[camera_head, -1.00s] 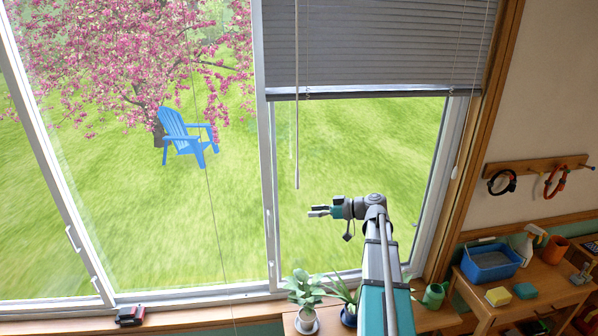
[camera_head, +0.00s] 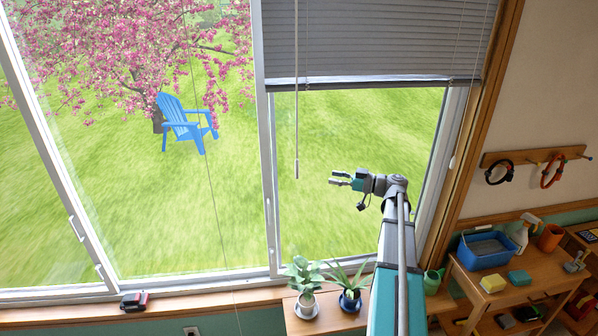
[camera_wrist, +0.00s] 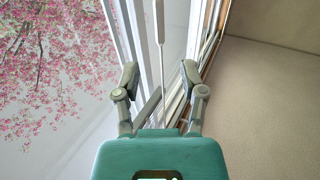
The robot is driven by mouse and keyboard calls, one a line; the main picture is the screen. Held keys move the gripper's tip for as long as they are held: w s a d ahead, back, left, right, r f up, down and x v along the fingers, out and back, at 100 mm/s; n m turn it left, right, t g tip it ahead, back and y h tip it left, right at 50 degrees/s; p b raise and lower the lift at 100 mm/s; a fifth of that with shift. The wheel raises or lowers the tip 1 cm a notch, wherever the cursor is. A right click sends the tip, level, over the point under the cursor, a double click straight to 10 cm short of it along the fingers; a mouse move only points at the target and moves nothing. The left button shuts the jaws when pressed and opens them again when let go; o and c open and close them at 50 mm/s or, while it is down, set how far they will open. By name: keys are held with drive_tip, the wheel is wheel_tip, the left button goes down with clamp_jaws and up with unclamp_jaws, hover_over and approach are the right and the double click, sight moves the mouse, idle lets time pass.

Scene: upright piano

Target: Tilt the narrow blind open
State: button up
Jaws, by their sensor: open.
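The narrow blind (camera_head: 375,45) is a grey slatted blind covering the upper part of the right window pane; its slats look closed. Its pale tilt wand (camera_head: 296,130) hangs straight down near the blind's left side, its tip well below the bottom rail. My gripper (camera_head: 338,179) is open and empty, pointing left, to the right of the wand's lower tip at about the same picture height. In the wrist view my gripper (camera_wrist: 160,72) shows both fingers spread, and the wand (camera_wrist: 160,25) appears in line with the gap between them, apparently beyond the fingertips.
Thin cords (camera_head: 472,50) hang at the blind's right side. Two potted plants (camera_head: 303,285) stand below the window. A wooden table (camera_head: 510,290) with a blue bin (camera_head: 485,250) stands at right. The space between gripper and wand looks clear.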

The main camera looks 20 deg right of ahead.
sight(297, 171)
drive_tip(key=x, duration=1.3)
drive_tip(key=shift+w+a+f, duration=0.1)
